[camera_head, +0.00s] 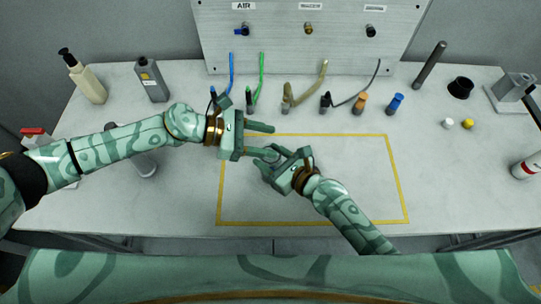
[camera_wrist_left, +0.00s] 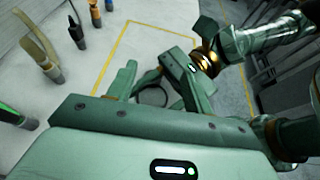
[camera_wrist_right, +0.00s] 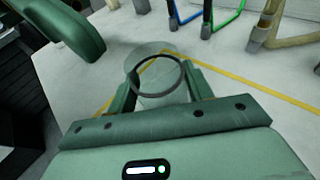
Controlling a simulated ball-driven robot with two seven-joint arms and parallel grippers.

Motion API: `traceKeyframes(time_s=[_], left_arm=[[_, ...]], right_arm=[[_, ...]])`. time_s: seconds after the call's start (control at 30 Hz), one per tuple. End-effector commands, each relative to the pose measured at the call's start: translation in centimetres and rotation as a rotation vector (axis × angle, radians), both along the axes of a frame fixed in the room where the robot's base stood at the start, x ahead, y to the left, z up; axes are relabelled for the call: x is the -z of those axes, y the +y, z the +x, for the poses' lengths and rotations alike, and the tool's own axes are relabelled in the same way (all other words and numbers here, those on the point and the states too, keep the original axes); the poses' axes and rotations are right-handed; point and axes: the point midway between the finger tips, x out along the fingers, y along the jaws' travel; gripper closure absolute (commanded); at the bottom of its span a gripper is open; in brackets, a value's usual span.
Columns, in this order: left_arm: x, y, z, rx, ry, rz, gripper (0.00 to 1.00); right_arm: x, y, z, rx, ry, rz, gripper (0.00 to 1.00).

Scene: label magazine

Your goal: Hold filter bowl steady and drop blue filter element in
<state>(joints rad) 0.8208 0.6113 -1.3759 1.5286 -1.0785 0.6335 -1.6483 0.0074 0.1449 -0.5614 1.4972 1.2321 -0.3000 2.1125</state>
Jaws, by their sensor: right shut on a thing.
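The filter bowl is a clear cylinder with a dark ring rim (camera_wrist_right: 158,62), held between the fingers of my right gripper (camera_wrist_right: 163,82). In the head view my right gripper (camera_head: 284,157) is low over the taped area, and the bowl is hard to make out. My left gripper (camera_head: 265,140) is open and empty just beside it, one finger close to the right gripper. In the left wrist view the dark ring (camera_wrist_left: 152,95) shows beyond the left gripper's palm. A small blue cylinder (camera_head: 396,103) stands at the back right; I cannot tell if it is the filter element.
Several hose fittings and an orange piece (camera_head: 360,103) line the back, below a label panel (camera_head: 300,55). Bottles (camera_head: 152,78) stand at the left. White (camera_head: 447,122) and yellow (camera_head: 467,124) pieces lie right.

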Motion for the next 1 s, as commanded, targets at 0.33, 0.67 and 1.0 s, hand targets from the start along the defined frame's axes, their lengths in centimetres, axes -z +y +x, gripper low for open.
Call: traceKeyframes(time_s=[0.33,0.67,1.0], left_arm=[[-1.5,4.1,-0.1,-0.003,0.0,0.002,0.49],[-4.1,10.2,-0.5,-0.002,0.002,0.001,0.49],[-4.6,11.1,-0.6,0.001,0.0,0.0,0.49]], right_arm=[[0.1,0.0,0.0,0.0,0.001,-0.001,0.74],[0.1,0.0,0.0,-0.001,0.002,-0.001,0.74],[0.1,0.0,0.0,-0.001,0.002,-0.001,0.74]])
